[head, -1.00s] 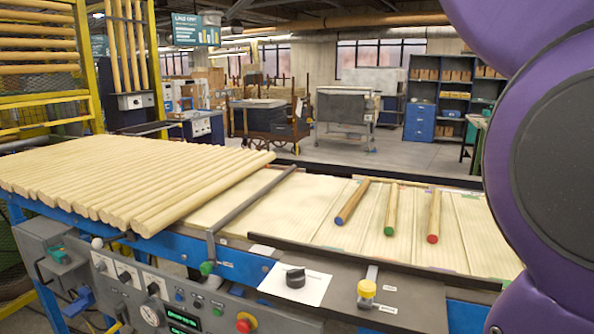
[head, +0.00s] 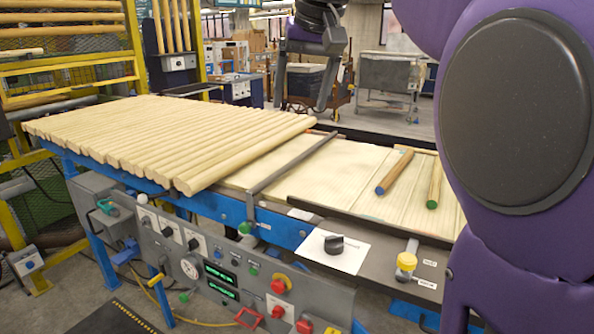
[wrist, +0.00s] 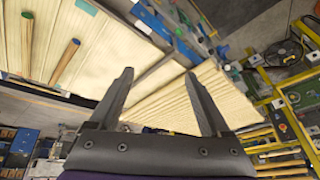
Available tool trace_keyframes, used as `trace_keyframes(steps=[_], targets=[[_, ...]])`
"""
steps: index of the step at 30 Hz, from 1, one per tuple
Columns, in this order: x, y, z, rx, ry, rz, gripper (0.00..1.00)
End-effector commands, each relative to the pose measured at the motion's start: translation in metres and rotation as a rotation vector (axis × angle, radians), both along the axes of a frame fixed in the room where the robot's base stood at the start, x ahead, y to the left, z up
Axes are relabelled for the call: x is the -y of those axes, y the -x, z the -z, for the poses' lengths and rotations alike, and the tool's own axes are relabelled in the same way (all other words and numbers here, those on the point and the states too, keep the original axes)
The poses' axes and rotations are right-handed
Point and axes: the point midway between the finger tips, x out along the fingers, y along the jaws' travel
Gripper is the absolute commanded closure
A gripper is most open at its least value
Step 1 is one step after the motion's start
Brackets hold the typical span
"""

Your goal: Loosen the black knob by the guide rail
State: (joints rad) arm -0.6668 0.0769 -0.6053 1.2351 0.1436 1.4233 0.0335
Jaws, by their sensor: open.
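The black knob (head: 334,245) sits on a white plate on the dark front ledge of the line, right of the green-ended foot of a dark guide rail (head: 290,165). This rail slants across the wooden bed; another dark rail (head: 370,222) runs along the bed's front edge, behind the knob. My gripper (head: 300,103) is open and empty, high beyond the far side of the line, well away from the knob. In the wrist view my gripper (wrist: 159,73) has its fingers spread above the slatted wood, with nothing between them. I cannot make out the black knob there.
A yellow knob (head: 406,261) on a metal post stands right of the black knob. Long dowels (head: 170,140) cover the bed's left part. Blue-ended (head: 394,172) and green-ended (head: 433,185) sticks lie on the right. The control panel (head: 215,265) hangs below in front.

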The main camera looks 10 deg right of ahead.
Motion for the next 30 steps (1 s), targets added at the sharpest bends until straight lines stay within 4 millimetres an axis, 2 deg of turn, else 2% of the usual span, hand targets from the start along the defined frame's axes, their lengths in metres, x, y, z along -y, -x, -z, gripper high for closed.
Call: trace_keyframes(steps=[1,6,12,20,23,30], targets=[[0.014,0.002,0.018,-0.056,0.031,-0.001,0.19],[0.046,0.018,0.064,-0.232,0.109,-0.047,0.19],[0.069,0.035,0.095,-0.369,0.146,-0.092,0.19],[0.074,0.04,0.115,-0.407,0.154,-0.11,0.19],[0.074,0.04,0.131,-0.408,0.154,-0.109,0.19],[0.074,0.04,0.184,-0.408,0.154,-0.109,0.19]])
